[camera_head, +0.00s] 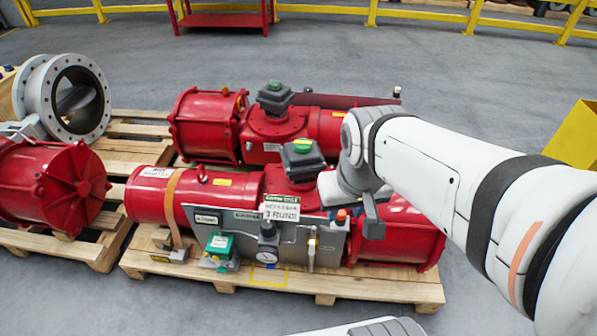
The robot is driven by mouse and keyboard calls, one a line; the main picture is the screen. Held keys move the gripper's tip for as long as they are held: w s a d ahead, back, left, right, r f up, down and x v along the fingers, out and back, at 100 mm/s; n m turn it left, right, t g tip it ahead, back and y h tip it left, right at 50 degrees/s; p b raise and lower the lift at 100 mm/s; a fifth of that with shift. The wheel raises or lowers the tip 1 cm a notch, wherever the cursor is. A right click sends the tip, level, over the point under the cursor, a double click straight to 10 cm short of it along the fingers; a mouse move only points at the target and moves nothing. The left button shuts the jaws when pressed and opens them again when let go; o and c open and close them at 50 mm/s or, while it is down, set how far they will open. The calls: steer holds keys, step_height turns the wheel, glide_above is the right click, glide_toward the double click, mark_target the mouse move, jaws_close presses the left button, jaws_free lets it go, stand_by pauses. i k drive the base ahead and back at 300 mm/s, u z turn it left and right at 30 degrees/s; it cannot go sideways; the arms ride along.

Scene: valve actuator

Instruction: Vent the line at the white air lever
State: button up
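The red valve actuator (150,196) lies on a wooden pallet in the middle of the view, with a grey panel (290,255) along its front. A slim, pale upright handle with a brass-coloured top, apparently the white air lever (311,254), hangs at the panel's right part. My gripper (373,228) is right of the lever and apart from it in the picture, close to the panel's right end and a small orange-red knob (341,215). Its fingers point down and overlap in view, so their opening is unclear. I see nothing held.
A second red actuator (205,125) lies behind, another (50,185) at left. A white sign (279,211) is above the gauge.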

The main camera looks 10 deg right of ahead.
mark_target(311, 252)
steer(key=z, duration=0.05)
steer(key=i, duration=0.5)
steer(key=z, duration=0.05)
steer(key=k, duration=1.05)
steer(key=u, duration=1.2)
steer(key=i, duration=1.35)
steer(key=z, duration=1.65)
